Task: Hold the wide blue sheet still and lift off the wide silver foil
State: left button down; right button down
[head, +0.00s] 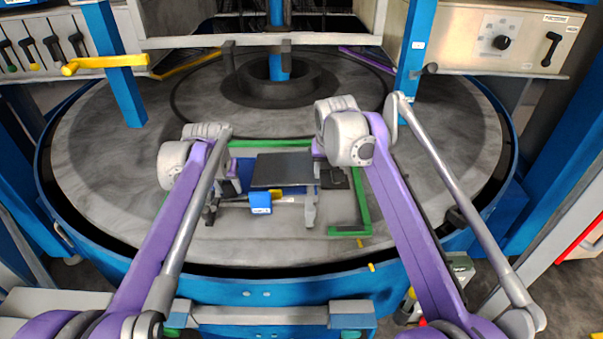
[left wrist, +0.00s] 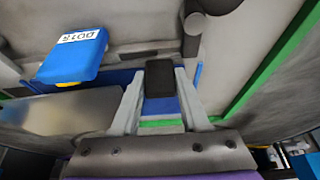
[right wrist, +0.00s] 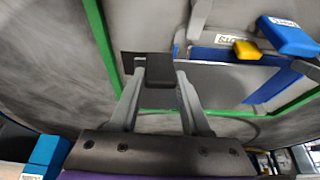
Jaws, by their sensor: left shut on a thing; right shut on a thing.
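The wide silver foil (head: 284,170) looks like a dark grey plate in the head view, over the wide blue sheet (head: 290,190), which shows along its near edge. My left gripper (head: 235,186) is at the left edge of the stack. In the left wrist view its fingers (left wrist: 160,88) close around a small dark piece, with blue sheet (left wrist: 160,105) showing between them. My right gripper (head: 316,182) is at the right edge. In the right wrist view its fingers (right wrist: 160,80) also close around a dark piece. The exact contacts are hidden.
A green frame (head: 364,205) runs around the work area on the round grey table (head: 110,185). A labelled blue block (head: 260,203) with a yellow part stands at the near edge of the stack. A blue column (head: 277,65) rises behind. The table's left side is clear.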

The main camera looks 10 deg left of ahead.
pick_arm(q)
jog(key=shift+d+f, duration=0.1)
jog(key=shift+f, duration=0.1)
pick_arm(e)
jog(key=w+d, duration=0.2)
jog(key=d, duration=0.7)
pick_arm(q)
jog(key=shift+s, duration=0.1)
pick_arm(e)
notch_tip(320, 180, up, 7)
jog(key=shift+w, duration=0.15)
pick_arm(q)
jog(key=shift+d, duration=0.1)
pick_arm(e)
jog(key=shift+d+f, duration=0.1)
pick_arm(q)
jog(key=c, duration=0.8)
grip_release()
jog(key=o, duration=0.5)
jog(key=shift+w, duration=0.2)
jog(key=shift+c, duration=0.2)
pick_arm(e)
jog(key=shift+w, duration=0.1)
pick_arm(q)
jog(key=shift+r, duration=0.1)
